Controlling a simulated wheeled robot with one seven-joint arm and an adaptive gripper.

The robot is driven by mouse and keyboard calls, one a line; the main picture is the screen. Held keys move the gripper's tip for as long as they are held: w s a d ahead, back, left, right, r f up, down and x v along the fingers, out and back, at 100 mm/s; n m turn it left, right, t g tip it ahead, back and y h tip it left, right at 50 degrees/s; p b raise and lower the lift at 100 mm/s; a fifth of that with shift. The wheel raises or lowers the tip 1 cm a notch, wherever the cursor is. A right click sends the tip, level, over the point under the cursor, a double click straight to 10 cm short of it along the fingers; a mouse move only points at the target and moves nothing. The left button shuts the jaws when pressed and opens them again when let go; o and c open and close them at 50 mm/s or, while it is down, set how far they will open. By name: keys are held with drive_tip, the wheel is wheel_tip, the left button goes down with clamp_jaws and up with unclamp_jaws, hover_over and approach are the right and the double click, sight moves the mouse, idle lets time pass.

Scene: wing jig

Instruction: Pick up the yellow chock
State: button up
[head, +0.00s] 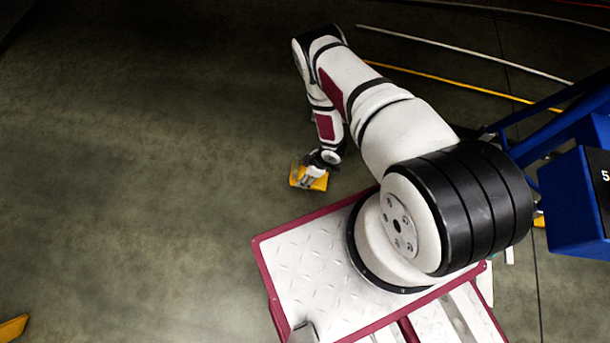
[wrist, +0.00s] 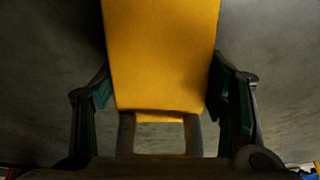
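The yellow chock (head: 299,176) is low over or on the concrete floor, left of my base; I cannot tell whether it touches the floor. In the wrist view the chock (wrist: 162,60) fills the middle, running up past the top edge. My gripper (head: 318,169) is down at the chock in the head view and covers part of it. In the wrist view the fingers of my gripper (wrist: 161,88) stand on either side of the chock, very close to its sides. I cannot tell whether they press on it. Its far end is out of frame.
A blue frame (head: 575,205) stands at the right, beyond my arm. Another yellow piece (head: 12,328) lies at the lower left edge. White and yellow lines (head: 450,83) cross the floor at the upper right.

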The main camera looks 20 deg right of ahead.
sight(303, 172)
drive_tip(key=c, duration=1.1)
drive_tip(key=shift+o, duration=0.2)
drive_tip(key=shift+r, duration=0.1)
drive_tip(key=shift+r+p, duration=0.9)
drive_tip(key=shift+r, duration=0.5)
drive_tip(key=s+d+r+p, duration=0.2)
drive_tip(key=s+p, duration=0.3)
drive_tip(key=s, duration=1)
drive_tip(key=shift+s+d, duration=0.3)
drive_tip(key=shift+d, duration=0.4)
drive_tip(key=shift+s, duration=0.1)
